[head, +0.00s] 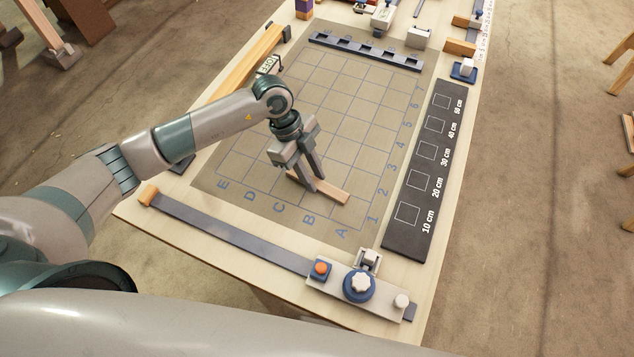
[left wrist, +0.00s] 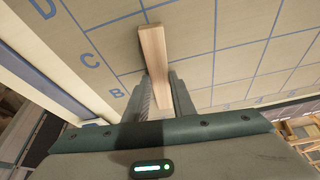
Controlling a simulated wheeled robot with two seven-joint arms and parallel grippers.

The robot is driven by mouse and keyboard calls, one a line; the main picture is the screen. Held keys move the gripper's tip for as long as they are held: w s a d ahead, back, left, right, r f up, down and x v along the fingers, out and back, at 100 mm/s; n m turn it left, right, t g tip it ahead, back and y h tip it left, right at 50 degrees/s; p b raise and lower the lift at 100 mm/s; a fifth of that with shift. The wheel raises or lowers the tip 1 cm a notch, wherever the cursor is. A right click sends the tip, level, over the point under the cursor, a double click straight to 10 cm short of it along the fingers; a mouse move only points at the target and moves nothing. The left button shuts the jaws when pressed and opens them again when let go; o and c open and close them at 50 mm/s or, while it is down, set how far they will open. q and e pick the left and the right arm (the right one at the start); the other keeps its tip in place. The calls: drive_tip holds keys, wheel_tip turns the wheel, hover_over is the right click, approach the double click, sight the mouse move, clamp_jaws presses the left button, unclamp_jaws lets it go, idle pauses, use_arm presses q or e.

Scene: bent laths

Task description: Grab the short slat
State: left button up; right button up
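The short slat (head: 333,192) is a plain light wooden strip at the near part of the gridded mat, around columns A to C. My left gripper (head: 317,184) points down over it, with one finger on either side of its middle. In the left wrist view the slat (left wrist: 153,48) runs out between the two fingers (left wrist: 161,82), which sit very close to its sides. I cannot tell whether they press on it. My right gripper is not in view.
A long grey strip (head: 230,234) with a clamp fixture (head: 358,284) lies along the near edge. A black length board (head: 425,175) is on the right. A slotted blue-grey rack (head: 365,52) stands at the far end. A long wooden lath (head: 247,62) lies at the left. The mat's middle is clear.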

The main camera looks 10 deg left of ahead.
sight(316, 181)
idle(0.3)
use_arm(q)
drive_tip(key=shift+r+b, duration=0.35)
drive_tip(key=shift+r, duration=0.1)
drive_tip(key=r+b, duration=0.1)
drive_tip(key=r, duration=0.2)
drive_tip(key=shift+d+r+b, duration=0.15)
drive_tip(key=shift+d+b, duration=0.2)
drive_tip(key=d+r+b, duration=0.3)
drive_tip(key=d+r, duration=0.3)
drive_tip(key=d, duration=0.5)
drive_tip(key=shift+w+r+b, duration=0.35)
drive_tip(key=shift+r, duration=0.05)
drive_tip(key=shift+a+f, duration=0.1)
